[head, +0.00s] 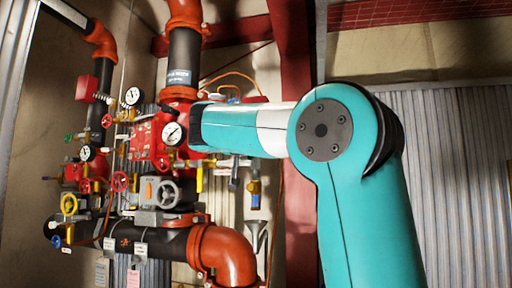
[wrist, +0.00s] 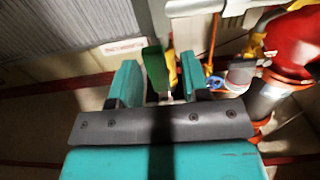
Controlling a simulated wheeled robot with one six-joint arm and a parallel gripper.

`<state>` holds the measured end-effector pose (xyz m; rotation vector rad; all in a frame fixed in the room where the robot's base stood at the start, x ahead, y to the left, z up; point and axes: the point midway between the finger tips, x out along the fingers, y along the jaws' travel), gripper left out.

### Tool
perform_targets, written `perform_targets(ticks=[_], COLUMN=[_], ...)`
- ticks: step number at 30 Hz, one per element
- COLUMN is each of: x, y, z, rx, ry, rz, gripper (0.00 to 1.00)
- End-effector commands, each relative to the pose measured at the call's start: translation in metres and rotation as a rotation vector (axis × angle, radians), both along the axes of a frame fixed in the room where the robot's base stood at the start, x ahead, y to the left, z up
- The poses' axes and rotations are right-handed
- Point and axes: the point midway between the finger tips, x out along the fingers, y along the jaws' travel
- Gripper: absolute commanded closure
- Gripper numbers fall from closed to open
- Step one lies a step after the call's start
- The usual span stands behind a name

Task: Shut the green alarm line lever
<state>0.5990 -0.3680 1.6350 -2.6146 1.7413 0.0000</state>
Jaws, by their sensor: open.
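The green lever (wrist: 155,66) shows in the wrist view as an upright flat green handle. It stands between the two teal fingers of my gripper (wrist: 160,62), nearer the left finger. The fingers are open, with a visible gap on each side of the lever; I cannot tell whether either touches it. A yellow part (wrist: 172,72) shows just behind the lever. In the head view my teal arm hides the gripper, and I cannot make out this lever there.
A red steel column (head: 296,70) stands behind my arm. In the wrist view, a red pipe (wrist: 297,42) is at right and a white label (wrist: 124,47) at left.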

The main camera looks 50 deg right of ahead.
Motion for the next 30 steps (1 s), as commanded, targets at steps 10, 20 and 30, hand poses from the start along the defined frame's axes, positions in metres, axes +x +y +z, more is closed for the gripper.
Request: perform_targets(ticks=[10,20,30], x=[-0.0001,-0.0014,-0.0060], y=[-0.0001,-0.0018,-0.0039], z=[-0.0002,0.0001,0.0014], rx=[0.000,-0.007,-0.074], ry=[0.000,0.016,0.177], rz=[0.000,-0.003,-0.003], gripper=[0.92,1.00,1.00])
